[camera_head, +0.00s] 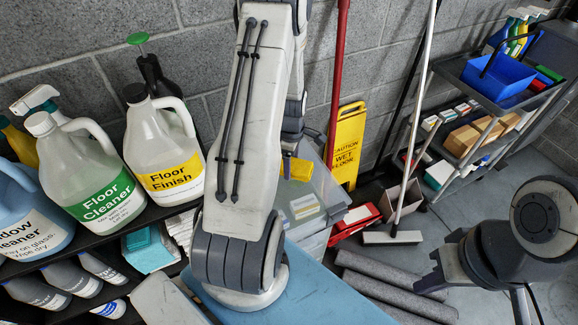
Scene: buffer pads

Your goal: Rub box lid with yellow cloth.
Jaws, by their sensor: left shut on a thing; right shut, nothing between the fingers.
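My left arm's pale link fills the middle of the view and hides much of what is behind it. My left gripper (289,150) is mostly hidden behind this link. It is shut on a yellow cloth (300,169), of which a small part shows. The cloth is over the lid of a clear plastic box (313,238); I cannot tell whether it touches the lid. Small cartons show through the box. My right gripper (431,284) is at the lower right, dark, shut and empty, away from the box.
A black shelf at left holds a floor finish jug (160,150), a floor cleaner jug (85,175) and several bottles. A yellow wet floor sign (347,145), a broom (392,237) and grey rolls (390,290) are right of the box. A cart (500,105) carries a blue bin (500,75).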

